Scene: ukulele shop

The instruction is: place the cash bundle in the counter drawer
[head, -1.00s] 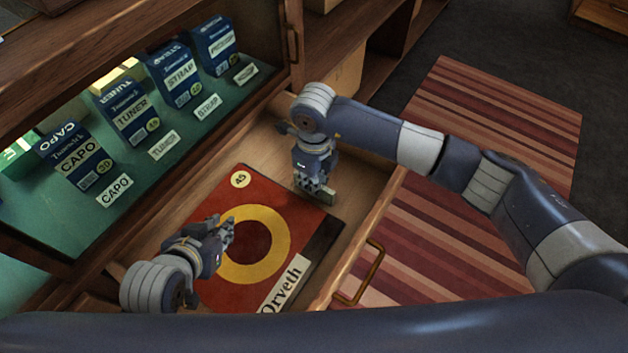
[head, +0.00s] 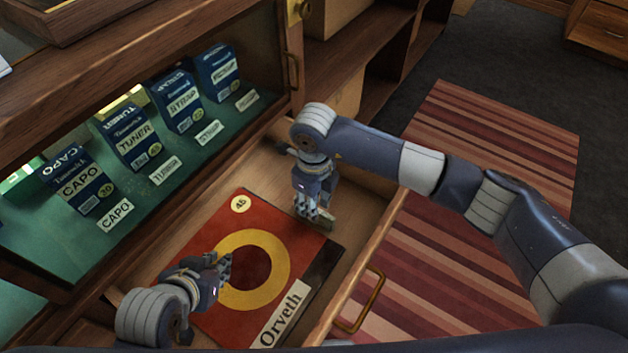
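The cash bundle (head: 325,223) is a small greenish-tan block in the open counter drawer (head: 372,222), just past the far right edge of the record sleeve. My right gripper (head: 309,217) points down into the drawer with its fingertips at the bundle. The fingers hide part of the bundle, and I cannot tell whether they grip it or stand around it. My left gripper (head: 225,270) is over the left part of the sleeve, apart from the bundle. Its fingers look parted, with nothing between them.
A red record sleeve (head: 215,305) with a yellow ring, marked "Orveth", fills much of the drawer. A brass handle (head: 374,300) is on the drawer front. Boxed capos, tuners and straps stand on a green shelf (head: 140,205) at left. A striped rug (head: 480,255) lies right of the drawer.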

